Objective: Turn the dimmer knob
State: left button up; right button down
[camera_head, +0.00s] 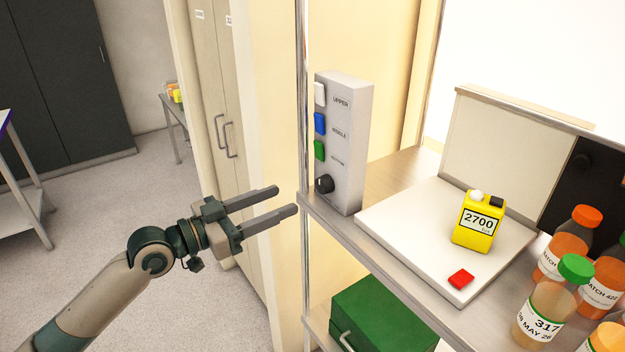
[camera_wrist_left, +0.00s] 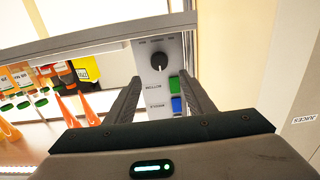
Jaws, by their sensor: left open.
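The dimmer knob (camera_head: 324,184) is a round black knob at the bottom of a grey control box (camera_head: 352,140) on the shelf's left end. White, blue and green buttons sit above it, labelled UPPER, MIDDLE and a third word. In the left wrist view the knob (camera_wrist_left: 159,61) has a pale pointer line and lies ahead, between the fingers' directions. My left gripper (camera_head: 287,200) is open and empty, left of the knob and apart from it. Its fingers also show in the left wrist view (camera_wrist_left: 160,98). My right gripper is not in view.
A white board (camera_head: 400,229) on the shelf holds a yellow device (camera_head: 478,222) reading 2700 and a red block (camera_head: 461,279). Juice bottles (camera_head: 543,315) stand at the right. A metal post (camera_head: 302,90) rises beside the box. A green case (camera_head: 385,318) sits below.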

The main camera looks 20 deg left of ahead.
aim_at(320, 185)
pick_arm(q)
jog(key=p+x, duration=0.3)
jog(key=x, duration=0.5)
jog(key=shift+r+p, duration=0.15)
jog(key=shift+p, duration=0.15)
jog(key=shift+x, duration=0.85)
jog(key=shift+s, duration=0.1)
jog(key=c, duration=1)
